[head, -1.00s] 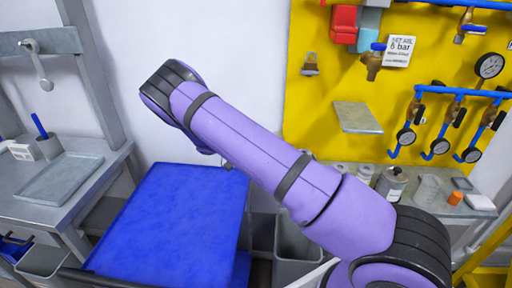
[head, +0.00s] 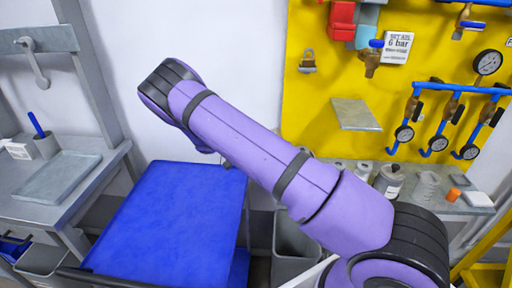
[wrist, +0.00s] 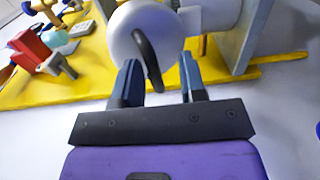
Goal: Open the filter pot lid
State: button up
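The filter pot lid (wrist: 128,38) shows in the wrist view as a round, pale grey disc with a dark curved handle (wrist: 147,58) on its face. The grey pot body (wrist: 215,15) extends behind it to the right. My gripper (wrist: 158,62) is open, with its two blue fingers apart and pointing at the lid. The handle's lower end appears between the fingers, nearer the left one; I cannot tell whether they touch. In the head view my purple arm reaches up and left, and neither gripper nor lid can be made out.
A yellow panel (head: 320,110) carries gauges, blue pipes and valves on the right. A bench (head: 400,200) with several jars stands below it. A blue-topped cart (head: 170,220) is below my arm. A grey side bench with a tray (head: 58,178) stands left. A grey bin (head: 295,245) is beside the cart.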

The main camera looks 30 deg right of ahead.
jog(key=v, duration=1)
jog(key=shift+w+a, duration=0.2)
jog(key=shift+a, duration=0.1)
jog(key=s+d+r+n+t+y, duration=0.25)
jog(key=s+r+y, duration=0.45)
jog(key=r, duration=0.6)
jog(key=s+d+r+n+t+y, duration=0.1)
jog(key=s+d+r+t+y, duration=0.25)
jog(key=s+r, duration=0.7)
jog(key=s+a+r+n+t+y, duration=0.1)
jog(key=s+r+t, duration=0.3)
jog(key=s, duration=0.7)
jog(key=s+a+r+n+t+y, duration=0.2)
jog(key=s+r+t, duration=0.3)
jog(key=s, duration=0.7)
jog(key=shift+s+r+y, duration=0.35)
jog(key=shift+r+y, duration=0.1)
jog(key=shift+y, duration=0.2)
